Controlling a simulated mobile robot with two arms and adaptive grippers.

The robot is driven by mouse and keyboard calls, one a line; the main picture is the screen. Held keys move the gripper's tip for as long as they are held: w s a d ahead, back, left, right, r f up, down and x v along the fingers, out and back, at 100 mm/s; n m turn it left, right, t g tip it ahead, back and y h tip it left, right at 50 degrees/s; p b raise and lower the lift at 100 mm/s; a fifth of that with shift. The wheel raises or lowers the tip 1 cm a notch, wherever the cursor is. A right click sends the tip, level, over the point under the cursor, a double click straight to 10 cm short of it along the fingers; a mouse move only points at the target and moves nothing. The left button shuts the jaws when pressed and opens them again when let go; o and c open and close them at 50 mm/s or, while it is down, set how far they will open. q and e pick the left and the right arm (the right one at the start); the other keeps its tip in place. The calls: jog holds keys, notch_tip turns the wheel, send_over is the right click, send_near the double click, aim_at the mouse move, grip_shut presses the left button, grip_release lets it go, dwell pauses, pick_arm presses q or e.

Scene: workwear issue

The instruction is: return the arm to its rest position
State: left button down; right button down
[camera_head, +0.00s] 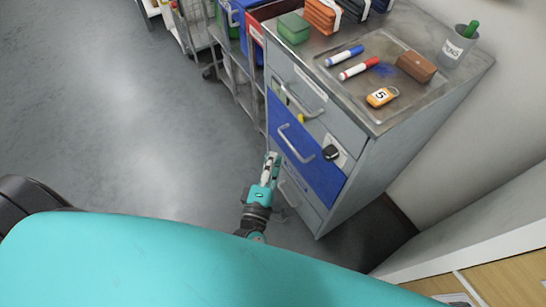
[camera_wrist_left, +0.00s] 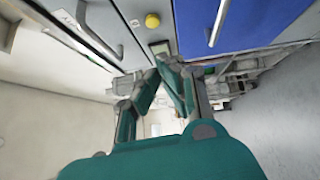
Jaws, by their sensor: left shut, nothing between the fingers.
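My left gripper (camera_head: 270,165) is in front of the drawer cabinet (camera_head: 390,165), low beside the blue drawer (camera_head: 310,150). Its teal fingers are shut and empty. In the left wrist view the fingertips of the left gripper (camera_wrist_left: 168,68) meet near the middle, with nothing between them. The blue drawer also shows in the left wrist view (camera_wrist_left: 255,20), to the right of the fingers. Whether the gripper touches the cabinet I cannot tell. My right gripper is not in view.
On the cabinet top lie a tray with a blue marker (camera_head: 345,56), a red marker (camera_head: 358,68), a brown case (camera_head: 416,66) and a yellow tag (camera_head: 382,96). A pen cup (camera_head: 458,45) stands at the back. Shelving (camera_head: 235,70) is beyond the cabinet. The floor (camera_head: 120,120) at left is clear.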

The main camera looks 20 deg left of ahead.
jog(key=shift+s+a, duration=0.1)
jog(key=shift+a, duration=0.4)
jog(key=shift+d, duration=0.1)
